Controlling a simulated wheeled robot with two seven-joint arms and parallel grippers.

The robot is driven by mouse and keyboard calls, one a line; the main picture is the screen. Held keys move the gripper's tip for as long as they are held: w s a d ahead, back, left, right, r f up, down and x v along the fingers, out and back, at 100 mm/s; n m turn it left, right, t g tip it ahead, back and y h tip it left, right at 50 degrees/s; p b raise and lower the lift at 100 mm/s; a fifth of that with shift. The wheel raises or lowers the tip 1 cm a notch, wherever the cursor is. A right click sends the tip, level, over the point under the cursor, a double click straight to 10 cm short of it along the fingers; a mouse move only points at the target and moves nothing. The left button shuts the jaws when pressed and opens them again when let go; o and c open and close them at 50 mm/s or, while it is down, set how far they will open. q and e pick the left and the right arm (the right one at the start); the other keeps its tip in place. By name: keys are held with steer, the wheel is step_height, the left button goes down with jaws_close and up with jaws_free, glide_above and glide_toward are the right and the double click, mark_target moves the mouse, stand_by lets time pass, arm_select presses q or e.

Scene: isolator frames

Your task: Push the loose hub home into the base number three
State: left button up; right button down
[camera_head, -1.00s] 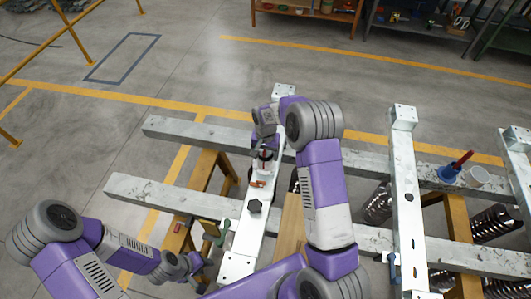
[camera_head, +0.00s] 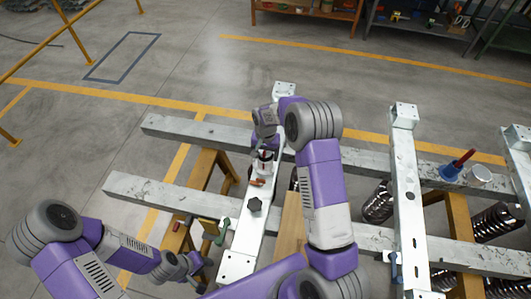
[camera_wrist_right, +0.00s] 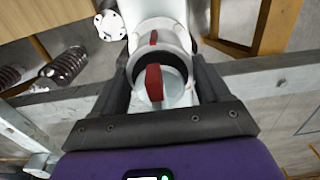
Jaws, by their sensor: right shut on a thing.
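In the right wrist view a white round hub (camera_wrist_right: 174,88) with a raised red bar across it sits between the fingers of my right gripper (camera_wrist_right: 160,84). The gripper is shut on it. A wider white collar (camera_wrist_right: 160,27) with a small red mark is just beyond it, with a dark band between them. I cannot tell how deep the hub sits. In the head view the hub (camera_head: 264,162) is over the near-vertical pale beam, partly hidden by my right wrist. My left gripper (camera_head: 197,270) is low at left, near a green clamp; its fingers are too small to read.
Long crossbeams (camera_head: 150,192) rest on wooden trestles. Floor is free at upper left.

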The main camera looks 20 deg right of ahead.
steer(key=shift+w+f+b, duration=0.1)
steer(key=shift+f+b, duration=0.95)
steer(key=shift+f, duration=0.05)
steer(key=shift+r+p, duration=0.3)
steer(key=shift+r, duration=0.1)
steer(key=shift+r+p, duration=0.6)
steer(key=shift+r, duration=0.3)
stand_by(1.5)
